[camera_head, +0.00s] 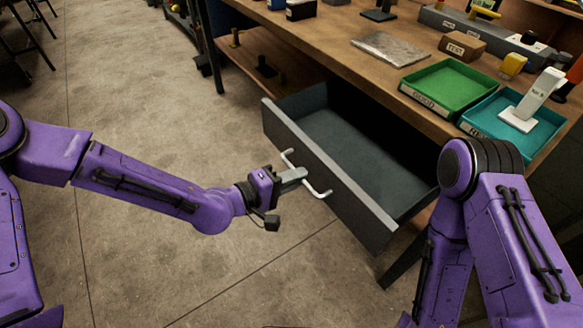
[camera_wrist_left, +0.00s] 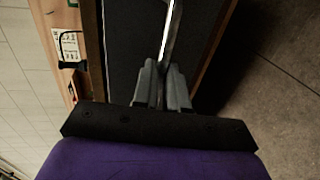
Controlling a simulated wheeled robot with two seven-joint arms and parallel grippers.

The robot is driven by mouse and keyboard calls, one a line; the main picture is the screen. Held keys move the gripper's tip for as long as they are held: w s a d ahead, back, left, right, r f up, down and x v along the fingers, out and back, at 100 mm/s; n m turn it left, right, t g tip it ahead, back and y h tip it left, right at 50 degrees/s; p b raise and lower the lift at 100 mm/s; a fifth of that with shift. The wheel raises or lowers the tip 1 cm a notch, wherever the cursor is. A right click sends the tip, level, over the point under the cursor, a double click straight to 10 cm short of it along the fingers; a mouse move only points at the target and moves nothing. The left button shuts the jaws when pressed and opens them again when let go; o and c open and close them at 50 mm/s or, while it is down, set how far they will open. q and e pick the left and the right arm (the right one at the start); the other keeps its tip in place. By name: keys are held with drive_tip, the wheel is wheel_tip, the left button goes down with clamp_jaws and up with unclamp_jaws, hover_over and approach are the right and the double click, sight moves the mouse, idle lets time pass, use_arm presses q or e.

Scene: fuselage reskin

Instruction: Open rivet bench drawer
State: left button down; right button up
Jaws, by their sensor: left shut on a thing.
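The grey rivet bench drawer (camera_head: 352,150) is pulled out from under the wooden bench, and its dark inside looks empty. A white bar handle (camera_head: 318,190) runs along its front panel. My left gripper (camera_head: 303,174) is at the middle of the handle, shut on it. The left wrist view shows the gripper's fingers (camera_wrist_left: 162,86) closed around the handle's bar (camera_wrist_left: 172,35). My right arm is folded at the right of the head view, and its gripper is out of the picture.
On the wooden bench top (camera_head: 340,37) are a green tray (camera_head: 450,87), a teal tray (camera_head: 478,127) with a white device in it, a cardboard box (camera_head: 462,44) and a metal sheet (camera_head: 390,48). The concrete floor in front of the drawer is clear.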

use_arm(q)
drive_tip(key=shift+s+a, duration=0.15)
drive_tip(key=shift+a, duration=0.05)
drive_tip(key=c, duration=1.2)
unclamp_jaws()
drive_tip(key=shift+a, duration=0.1)
drive_tip(key=p+v, duration=0.1)
drive_tip(key=v, duration=0.9)
drive_tip(key=shift+s+a, duration=0.1)
drive_tip(key=shift+s, duration=0.1)
